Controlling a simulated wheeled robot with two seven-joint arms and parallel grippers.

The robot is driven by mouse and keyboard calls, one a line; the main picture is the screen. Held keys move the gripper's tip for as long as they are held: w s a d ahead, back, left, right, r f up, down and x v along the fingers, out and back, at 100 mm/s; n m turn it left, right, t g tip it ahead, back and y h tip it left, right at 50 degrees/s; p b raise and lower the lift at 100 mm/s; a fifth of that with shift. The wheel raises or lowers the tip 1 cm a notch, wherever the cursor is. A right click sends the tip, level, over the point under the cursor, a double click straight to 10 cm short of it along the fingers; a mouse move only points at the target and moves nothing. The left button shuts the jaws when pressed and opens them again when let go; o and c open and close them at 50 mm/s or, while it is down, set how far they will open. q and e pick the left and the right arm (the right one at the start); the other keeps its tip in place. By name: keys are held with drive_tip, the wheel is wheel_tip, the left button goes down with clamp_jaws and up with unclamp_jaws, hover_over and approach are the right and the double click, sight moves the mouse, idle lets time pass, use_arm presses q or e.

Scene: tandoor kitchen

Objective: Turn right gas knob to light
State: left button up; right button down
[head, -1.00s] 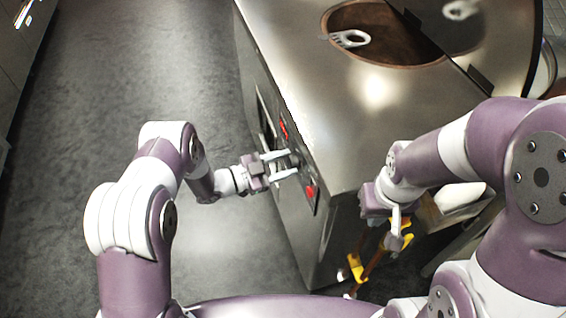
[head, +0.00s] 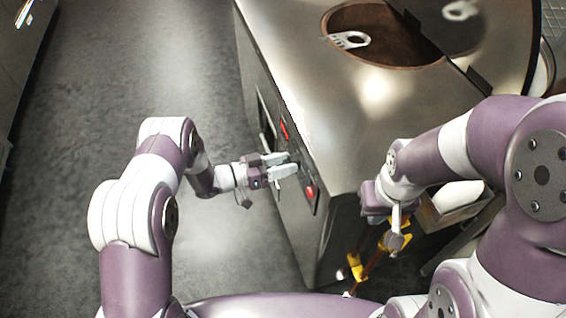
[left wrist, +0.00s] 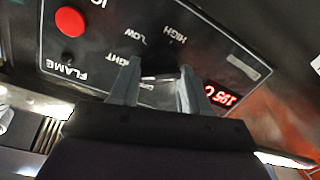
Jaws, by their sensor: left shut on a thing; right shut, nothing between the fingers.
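The black control panel (head: 297,173) is on the side of the steel tandoor (head: 335,150). My left gripper (head: 291,164) is at the panel, shut on the dark gas knob (left wrist: 158,64). In the left wrist view the fingers (left wrist: 156,92) sit on either side of the knob. The words HIGH, LOW, LIGHT and FLAME are printed around it, upside down in that view. The knob is mostly hidden by the fingers in the head view, and its pointer cannot be made out. My right gripper (head: 394,238) is shut and empty, hanging beside the tandoor's near side.
A red button (left wrist: 70,22) and a red lit display (left wrist: 221,96) flank the knob. The tandoor's open mouth (head: 375,35) is on top. Yellow fittings (head: 355,268) are low on the near side, by my right gripper. The floor (head: 90,90) at left is clear.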

use_arm(q)
drive_tip(key=shift+s+f, duration=0.1)
idle(0.4)
drive_tip(key=o, duration=1)
drive_tip(key=v, duration=1.2)
drive_tip(key=shift+s+a, duration=0.15)
drive_tip(key=shift+a, duration=0.15)
